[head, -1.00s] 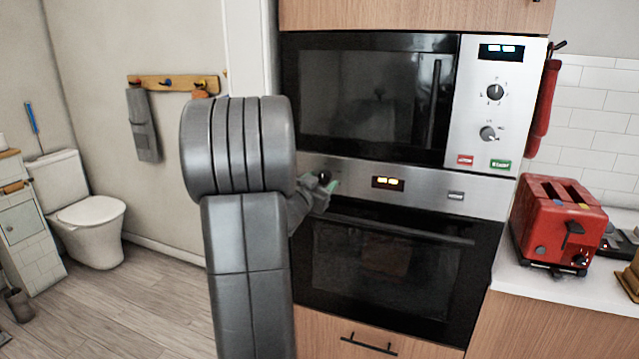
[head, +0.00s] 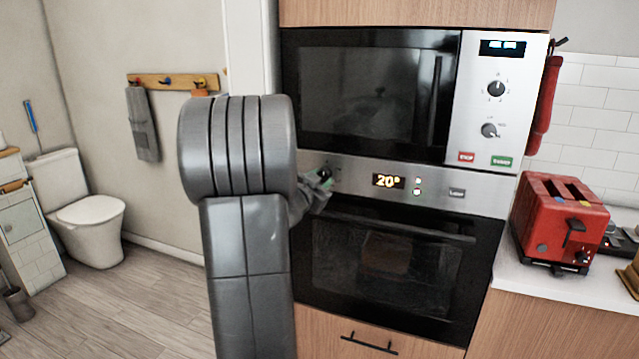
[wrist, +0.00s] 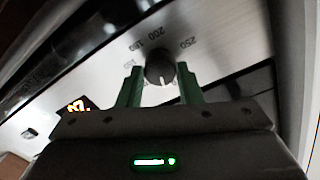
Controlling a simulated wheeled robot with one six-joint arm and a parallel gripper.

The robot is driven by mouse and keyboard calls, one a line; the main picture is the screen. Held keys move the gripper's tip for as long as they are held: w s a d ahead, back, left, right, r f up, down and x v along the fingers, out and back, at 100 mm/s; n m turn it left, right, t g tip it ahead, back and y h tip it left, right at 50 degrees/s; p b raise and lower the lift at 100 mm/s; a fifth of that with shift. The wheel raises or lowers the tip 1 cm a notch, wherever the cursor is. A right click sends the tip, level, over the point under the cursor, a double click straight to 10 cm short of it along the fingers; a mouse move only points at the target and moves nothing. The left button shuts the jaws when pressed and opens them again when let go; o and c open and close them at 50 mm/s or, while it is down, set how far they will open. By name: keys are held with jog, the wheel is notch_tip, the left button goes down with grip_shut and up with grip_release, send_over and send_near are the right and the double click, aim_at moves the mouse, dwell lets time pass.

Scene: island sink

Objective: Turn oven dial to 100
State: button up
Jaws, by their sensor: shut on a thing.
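The oven dial (wrist: 160,68) is a dark round knob on the steel control panel, with a white mark on its rim toward the gripper in the wrist view. Printed numbers, including 200 and 250, stand around its far side. My gripper (wrist: 159,80) is shut on the dial, a green finger on either side. In the head view my gripper (head: 324,178) is at the panel's left end, and my arm and gripper hide most of the dial. The oven display (head: 388,181) reads 20°, with two small lit indicators beside it.
A microwave (head: 375,95) with its own dials is just above the panel. The oven door handle (head: 400,229) runs below it. A red toaster (head: 560,220) stands on the counter at the right. Open floor lies at the left.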

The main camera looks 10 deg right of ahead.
jog(key=m+b, duration=0.1)
jog(key=m, duration=0.3)
jog(key=shift+f+m+b, duration=0.1)
jog(key=shift+m+b, duration=0.2)
jog(key=shift+b, duration=0.05)
jog(key=shift+m+b, duration=0.85)
jog(key=shift+m, duration=1.35)
jog(key=o, duration=1)
jog(key=shift+c, duration=0.2)
jog(key=shift+s, duration=0.1)
jog(key=v, duration=1.3)
jog(key=shift+s+a+r, duration=0.2)
jog(key=shift+s, duration=0.15)
jog(key=x, duration=1.4)
jog(key=shift+a, duration=0.1)
